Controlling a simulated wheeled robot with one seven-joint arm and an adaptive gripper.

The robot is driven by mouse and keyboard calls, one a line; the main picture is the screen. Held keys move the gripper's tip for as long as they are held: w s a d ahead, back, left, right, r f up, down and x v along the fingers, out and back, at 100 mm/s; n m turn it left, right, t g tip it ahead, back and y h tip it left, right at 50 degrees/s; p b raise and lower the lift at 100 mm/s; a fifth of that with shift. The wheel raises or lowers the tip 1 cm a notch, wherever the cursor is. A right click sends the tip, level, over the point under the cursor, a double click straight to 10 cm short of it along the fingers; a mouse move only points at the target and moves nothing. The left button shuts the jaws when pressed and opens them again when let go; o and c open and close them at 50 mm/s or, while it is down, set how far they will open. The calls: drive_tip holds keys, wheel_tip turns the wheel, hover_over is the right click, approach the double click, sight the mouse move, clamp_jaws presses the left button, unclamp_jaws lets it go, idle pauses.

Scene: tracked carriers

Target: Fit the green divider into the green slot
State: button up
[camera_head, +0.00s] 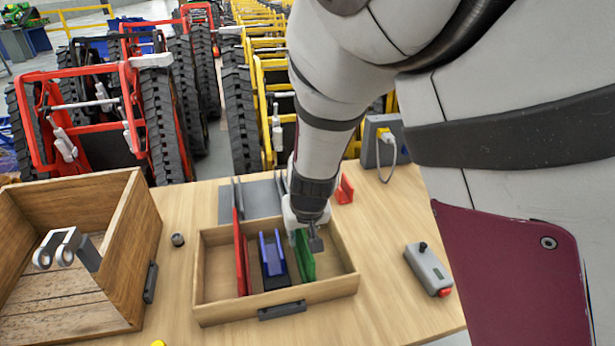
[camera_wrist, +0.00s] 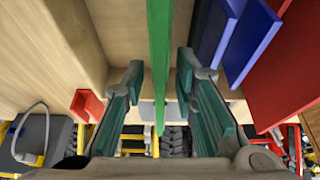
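The green divider (camera_head: 306,256) stands upright in the right part of the shallow wooden tray (camera_head: 335,289), to the right of the blue piece (camera_head: 272,256). My gripper (camera_head: 308,236) is over the tray at the divider's upper end and partly covers it. In the wrist view the green divider (camera_wrist: 160,50) runs between the fingers of my gripper (camera_wrist: 160,88), with a visible gap on each side. The fingers are open around it. I cannot make out a separate green slot, nor whether the divider's lower edge is seated in one.
A red divider (camera_head: 241,258) stands left of the blue piece. A large wooden crate (camera_head: 130,240) is at left. A grey rack (camera_head: 233,203), a small red block (camera_head: 344,190) and a grey box (camera_head: 376,152) are behind the tray. A control box (camera_head: 428,268) is at right.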

drive_tip(key=shift+r, duration=0.1)
drive_tip(key=p+v, duration=1)
drive_tip(key=v, duration=0.2)
drive_tip(key=shift+r+p, duration=0.1)
drive_tip(key=shift+p, duration=0.25)
drive_tip(key=s+d+r+m+y, duration=0.1)
drive_tip(key=s+d+r, duration=0.4)
drive_tip(key=r, duration=0.3)
drive_tip(key=s+d+r+m, duration=0.1)
drive_tip(key=s+d+r, duration=0.45)
drive_tip(key=r, duration=0.25)
drive_tip(key=s+d+r+h, duration=0.1)
drive_tip(key=s+d+r, duration=0.1)
drive_tip(key=s+d, duration=0.3)
drive_tip(key=s+d+r+m+h, duration=0.1)
drive_tip(key=s+d, duration=0.4)
drive_tip(key=s, duration=0.5)
drive_tip(key=shift+d+r+t, duration=0.25)
drive_tip(key=shift+r+t, duration=0.05)
drive_tip(key=shift+r, duration=0.55)
